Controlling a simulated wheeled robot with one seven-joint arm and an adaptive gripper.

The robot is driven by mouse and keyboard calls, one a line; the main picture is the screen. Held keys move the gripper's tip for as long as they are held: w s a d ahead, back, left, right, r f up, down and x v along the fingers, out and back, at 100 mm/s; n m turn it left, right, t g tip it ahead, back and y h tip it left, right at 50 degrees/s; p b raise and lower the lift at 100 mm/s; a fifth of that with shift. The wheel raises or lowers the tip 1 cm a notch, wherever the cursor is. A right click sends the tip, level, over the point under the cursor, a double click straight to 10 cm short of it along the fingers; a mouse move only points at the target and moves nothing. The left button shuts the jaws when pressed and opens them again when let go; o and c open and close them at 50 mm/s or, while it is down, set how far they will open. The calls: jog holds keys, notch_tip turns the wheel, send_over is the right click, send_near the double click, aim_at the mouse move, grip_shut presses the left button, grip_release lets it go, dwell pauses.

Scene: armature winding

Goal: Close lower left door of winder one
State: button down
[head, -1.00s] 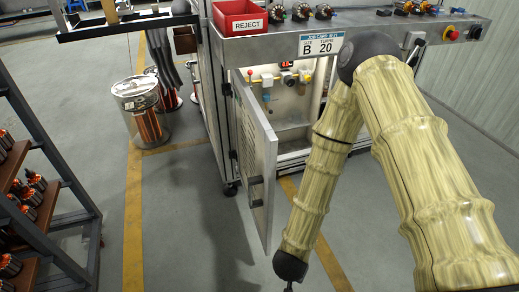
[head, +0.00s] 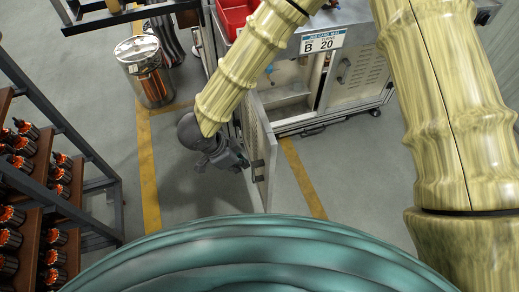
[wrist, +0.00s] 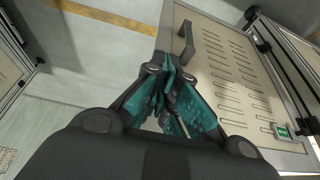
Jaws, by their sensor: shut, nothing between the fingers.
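The lower left door (head: 260,135) of the winder (head: 348,82) stands open, swung out from the cabinet and seen nearly edge-on in the head view. A dark handle (head: 258,170) is near its free edge. My gripper (head: 238,160) is at the left, outer side of the door, close to it; contact cannot be told. In the wrist view my gripper (wrist: 168,78) is shut and empty, with teal fingers together in front of the slotted door panel (wrist: 232,75). The handle (wrist: 184,40) shows just beyond the fingertips.
A metal drum (head: 148,72) stands on the floor at the left. A rack of armatures (head: 62,190) is at the far left. A red bin (head: 236,16) sits on the bench, partly hidden by my arm. The other lower door (head: 358,72) appears closed. Floor right of the open door is clear.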

jog(key=w+p+v, duration=0.1)
jog(key=v, duration=0.3)
jog(key=w+d+f+p, duration=0.1)
jog(key=d+f+p, duration=0.1)
jog(key=d+f, duration=0.5)
jog(key=shift+w+f+m+g, duration=0.3)
jog(key=shift+w+f+m, duration=0.1)
jog(key=shift+f, duration=0.5)
jog(key=shift+d, duration=0.15)
